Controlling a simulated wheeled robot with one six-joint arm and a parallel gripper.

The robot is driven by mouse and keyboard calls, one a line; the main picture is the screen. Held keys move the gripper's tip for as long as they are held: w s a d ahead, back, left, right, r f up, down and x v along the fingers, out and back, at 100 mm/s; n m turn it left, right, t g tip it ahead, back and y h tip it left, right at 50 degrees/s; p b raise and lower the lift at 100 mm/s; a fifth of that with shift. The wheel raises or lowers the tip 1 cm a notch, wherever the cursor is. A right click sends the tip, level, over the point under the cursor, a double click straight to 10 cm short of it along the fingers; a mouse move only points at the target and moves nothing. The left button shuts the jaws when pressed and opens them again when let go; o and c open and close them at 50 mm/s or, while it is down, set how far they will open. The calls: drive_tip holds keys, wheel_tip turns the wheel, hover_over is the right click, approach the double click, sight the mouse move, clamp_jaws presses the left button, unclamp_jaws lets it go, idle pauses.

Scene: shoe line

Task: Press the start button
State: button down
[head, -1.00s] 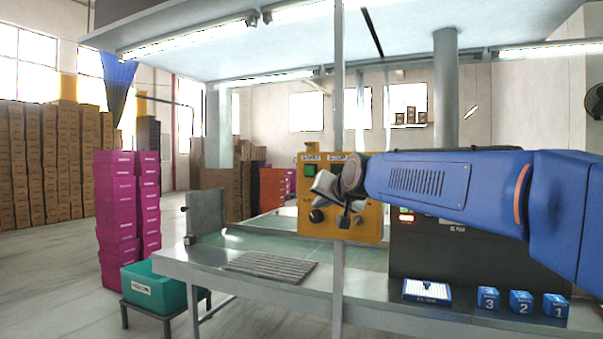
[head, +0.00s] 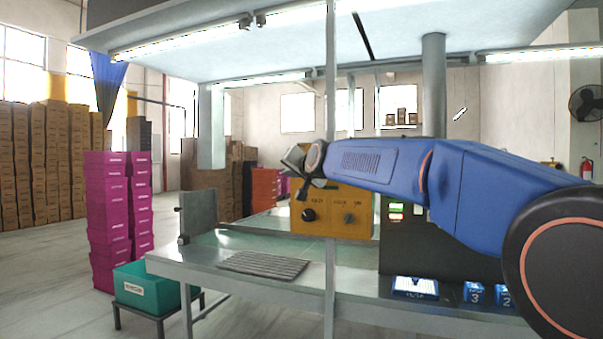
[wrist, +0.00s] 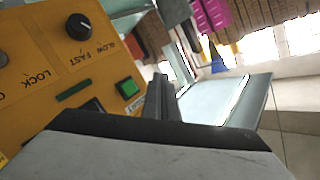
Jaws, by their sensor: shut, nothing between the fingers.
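The yellow control box (head: 330,226) hangs over the bench, with black knobs on its lower face. My gripper (head: 296,165) is in front of its upper left corner and hides that part in the head view. In the wrist view the box face (wrist: 45,65) fills the left side, tilted. A square green button (wrist: 127,88) shows there, just left of my shut, empty fingers (wrist: 160,98). I see a gap in the picture between fingertips and button; contact cannot be made out. The label beside the button is partly hidden.
A thin upright post (head: 330,280) stands in front of the bench (head: 215,258). A dark machine (head: 435,245) with lit indicators stands right of the box. Blue numbered blocks (head: 474,293), a blue-and-white tray (head: 414,288) and a grey ribbed mat (head: 262,264) lie on the bench.

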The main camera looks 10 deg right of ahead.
drive_tip(key=w+d, duration=0.5)
drive_tip(key=w, duration=0.1)
drive_tip(key=shift+w, duration=0.4)
drive_tip(key=shift+w+d, duration=0.1)
drive_tip(key=shift+w, duration=0.05)
idle(1.9)
drive_tip(key=shift+w+d, duration=0.15)
drive_tip(key=shift+w, duration=0.05)
